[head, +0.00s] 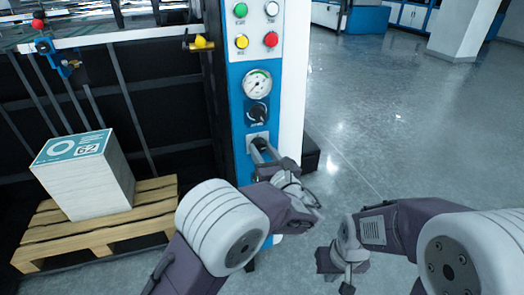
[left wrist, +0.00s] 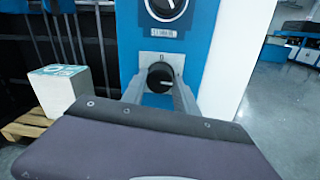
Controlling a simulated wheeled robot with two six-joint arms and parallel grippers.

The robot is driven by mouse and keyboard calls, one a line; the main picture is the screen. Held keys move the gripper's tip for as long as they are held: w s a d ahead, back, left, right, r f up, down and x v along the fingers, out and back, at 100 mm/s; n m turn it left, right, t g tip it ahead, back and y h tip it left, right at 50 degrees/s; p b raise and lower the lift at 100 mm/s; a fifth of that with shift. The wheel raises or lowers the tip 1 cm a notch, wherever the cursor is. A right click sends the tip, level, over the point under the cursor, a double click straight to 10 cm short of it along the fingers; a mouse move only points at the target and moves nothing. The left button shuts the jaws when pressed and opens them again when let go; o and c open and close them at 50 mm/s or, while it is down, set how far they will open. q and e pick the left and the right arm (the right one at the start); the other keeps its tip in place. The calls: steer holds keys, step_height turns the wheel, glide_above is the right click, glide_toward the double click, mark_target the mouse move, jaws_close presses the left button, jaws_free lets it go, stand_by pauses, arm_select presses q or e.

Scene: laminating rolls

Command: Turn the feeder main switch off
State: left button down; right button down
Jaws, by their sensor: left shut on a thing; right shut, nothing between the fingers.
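The feeder main switch is a black rotary knob (left wrist: 158,76) on a pale square plate (left wrist: 162,58), low on the blue panel (head: 240,125). In the head view the fingers partly hide the knob. My right gripper (head: 346,282) is shut and empty, low over the floor, well away from the panel.
A paper stack (head: 85,180) stands on a wooden pallet (head: 155,208) at left. The floor (head: 400,130) to the right is clear.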

arm_select(q)
steer(key=n+b, duration=0.4)
steer(key=shift+f, duration=0.25)
steer(key=n+h+b, duration=0.1)
steer(key=n+b, duration=1)
steer(key=b, duration=0.1)
steer(key=shift+r, duration=0.15)
steer(key=shift+r+n+b, duration=0.15)
steer(key=shift+n+b, duration=0.75)
steer(key=shift+b, duration=0.3)
steer(key=shift+r, duration=0.1)
steer(key=shift+r+n, duration=0.1)
steer(key=shift+n, duration=0.2)
steer(key=c, duration=0.9)
jaws_free()
steer(key=shift+w, duration=0.1)
steer(key=shift+c, duration=0.2)
steer(key=shift+d, duration=0.1)
